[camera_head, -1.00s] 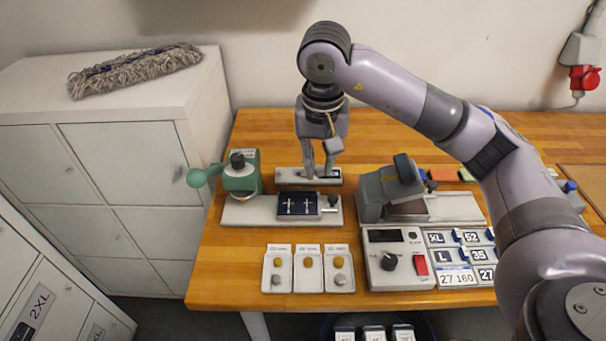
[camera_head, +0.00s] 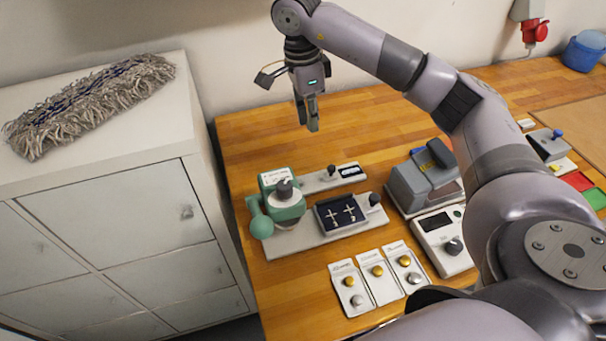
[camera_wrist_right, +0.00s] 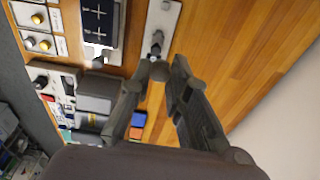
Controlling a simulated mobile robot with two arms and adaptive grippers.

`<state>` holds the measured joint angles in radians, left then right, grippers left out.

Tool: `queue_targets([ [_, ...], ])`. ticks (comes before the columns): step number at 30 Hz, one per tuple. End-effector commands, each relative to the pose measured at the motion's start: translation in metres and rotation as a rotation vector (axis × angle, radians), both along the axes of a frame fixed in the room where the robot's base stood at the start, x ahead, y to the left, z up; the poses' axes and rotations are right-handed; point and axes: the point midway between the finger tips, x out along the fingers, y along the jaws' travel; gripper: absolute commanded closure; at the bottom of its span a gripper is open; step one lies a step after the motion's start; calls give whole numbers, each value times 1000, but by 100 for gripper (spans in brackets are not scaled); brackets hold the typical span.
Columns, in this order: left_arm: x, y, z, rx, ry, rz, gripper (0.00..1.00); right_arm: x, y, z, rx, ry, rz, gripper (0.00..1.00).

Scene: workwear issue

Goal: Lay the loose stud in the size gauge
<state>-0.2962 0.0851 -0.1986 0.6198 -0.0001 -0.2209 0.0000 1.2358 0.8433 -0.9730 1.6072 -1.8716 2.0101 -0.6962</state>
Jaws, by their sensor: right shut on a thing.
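My right gripper (camera_head: 313,122) hangs above the rear of the wooden table, behind a narrow grey plate that looks like the size gauge (camera_head: 316,182). The plate carries a dark knob and a label. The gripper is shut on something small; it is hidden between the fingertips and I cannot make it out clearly. In the right wrist view the fingers (camera_wrist_right: 163,70) converge close to the plate's dark knob in the picture (camera_wrist_right: 157,40). The fingers are apart from the table. My left gripper is not in view.
A green press (camera_head: 283,203) stands on a base with a dark tray (camera_head: 318,222). Cards with gold and silver buttons (camera_head: 349,305) lie in front. A grey device (camera_head: 410,190) stands at right. The table behind the gauge is clear. A white cabinet (camera_head: 110,215) stands left.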

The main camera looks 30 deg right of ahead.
Motion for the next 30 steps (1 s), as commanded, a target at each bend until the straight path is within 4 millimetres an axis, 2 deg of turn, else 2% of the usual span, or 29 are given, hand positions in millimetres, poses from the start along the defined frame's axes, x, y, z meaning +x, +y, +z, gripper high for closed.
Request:
queue_targets([
  [1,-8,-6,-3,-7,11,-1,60,-2,1,-15,2,8,2,95],
  [6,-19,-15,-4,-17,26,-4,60,-2,2,-55,3,9,4,95],
  [11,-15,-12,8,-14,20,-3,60,-3,1,-94,0,9,4,95],
  [15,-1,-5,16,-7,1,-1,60,-2,1,-123,2,6,4,95],
  [20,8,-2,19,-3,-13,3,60,-1,0,-139,2,2,4,95],
  [30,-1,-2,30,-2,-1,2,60,-1,1,-180,1,3,5,95],
])
